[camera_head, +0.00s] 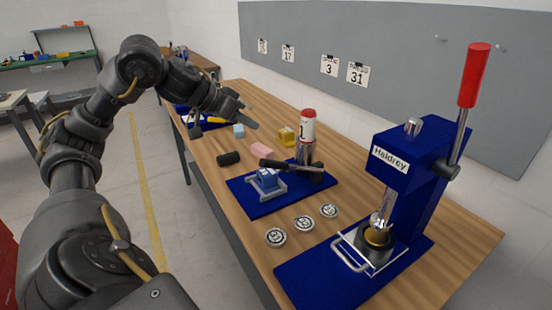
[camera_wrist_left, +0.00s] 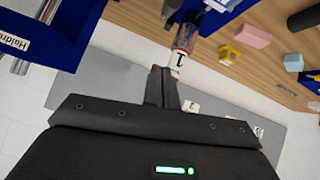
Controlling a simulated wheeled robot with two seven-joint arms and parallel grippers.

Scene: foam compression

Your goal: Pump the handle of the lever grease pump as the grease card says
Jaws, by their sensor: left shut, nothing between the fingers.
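The lever grease pump (camera_head: 306,130) stands upright on a blue mat, with a red top, a white band marked 1 and a metal lower body. Its black handle (camera_head: 285,165) points left, slightly raised toward its free end. My left gripper (camera_head: 254,123) is shut and empty, up and to the left of the pump and apart from it. In the wrist view the closed fingers (camera_wrist_left: 162,88) overlap the pump's marked band (camera_wrist_left: 181,62) in the picture. Several number cards hang on the grey board, among them 3 (camera_head: 329,66) and 31 (camera_head: 357,73); I cannot tell which is the grease card.
A blue press (camera_head: 404,158) labelled Haldrey, with a red-gripped lever (camera_head: 474,75), stands on the right. Round tins (camera_head: 304,223) lie in front. Small foam blocks (camera_head: 262,149) and a black cylinder (camera_head: 228,158) lie left.

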